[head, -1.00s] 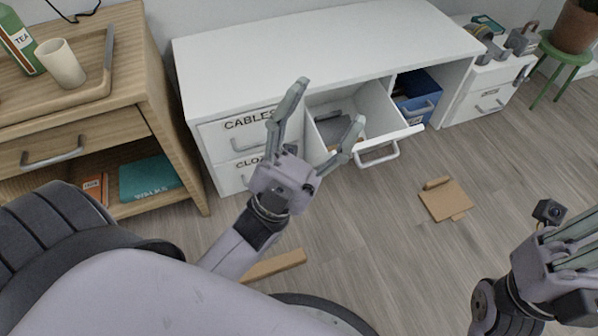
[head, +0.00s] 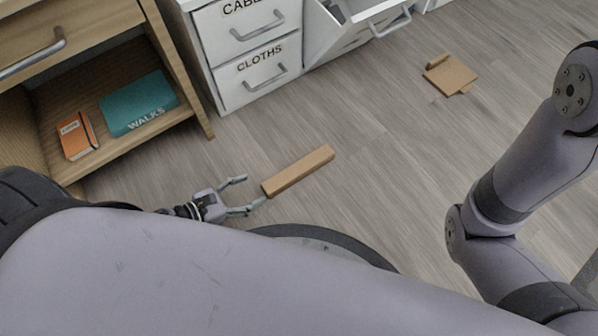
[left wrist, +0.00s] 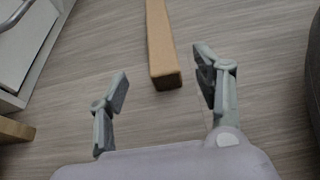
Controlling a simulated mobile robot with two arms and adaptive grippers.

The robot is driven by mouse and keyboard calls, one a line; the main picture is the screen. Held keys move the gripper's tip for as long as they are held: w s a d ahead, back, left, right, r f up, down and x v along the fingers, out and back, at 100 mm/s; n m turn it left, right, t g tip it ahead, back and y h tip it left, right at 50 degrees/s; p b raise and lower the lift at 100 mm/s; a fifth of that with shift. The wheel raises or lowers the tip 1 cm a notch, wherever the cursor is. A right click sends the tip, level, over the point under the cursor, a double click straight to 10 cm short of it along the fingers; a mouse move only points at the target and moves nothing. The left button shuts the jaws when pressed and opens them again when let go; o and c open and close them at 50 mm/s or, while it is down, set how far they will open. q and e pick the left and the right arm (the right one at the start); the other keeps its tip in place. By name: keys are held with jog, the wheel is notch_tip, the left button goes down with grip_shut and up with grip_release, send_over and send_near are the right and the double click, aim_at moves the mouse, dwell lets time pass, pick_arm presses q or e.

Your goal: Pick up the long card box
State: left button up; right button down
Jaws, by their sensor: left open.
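The long card box (head: 298,171) is a narrow brown box lying on the wooden floor in front of the white drawer unit. My left gripper (head: 246,193) is low near the floor, just left of the box's near end. It is open and empty, with its fingers pointing toward the box. In the left wrist view the box (left wrist: 161,45) runs away from me, its near end just beyond and between the two open fingertips (left wrist: 162,77). My right gripper is out of the head view; only my right arm shows.
A flat piece of brown card (head: 450,76) lies on the floor at upper right. The white drawer unit (head: 312,30) stands behind, with one drawer (head: 365,24) pulled open. A wooden cabinet (head: 203,128) at left holds a teal book (head: 138,103) and an orange book (head: 76,136). The floor around the box is clear.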

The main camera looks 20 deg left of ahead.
pick_arm(q)
jog(key=b, duration=0.3)
send_near(290, 173)
jog(key=x, duration=0.2)
jog(key=f+x, duration=0.1)
jog(key=x, duration=0.1)
jog(key=shift+r+b+x, duration=0.15)
jog(key=shift+b+x, duration=0.45)
jog(key=shift+x, duration=1)
jog(key=shift+r+b+x, duration=0.15)
jog(key=shift+b+x, duration=0.45)
jog(key=shift+x, duration=0.95)
jog(key=shift+d, duration=0.1)
jog(key=shift+c, duration=0.6)
jog(key=c, duration=1.1)
jog(key=shift+r, duration=0.15)
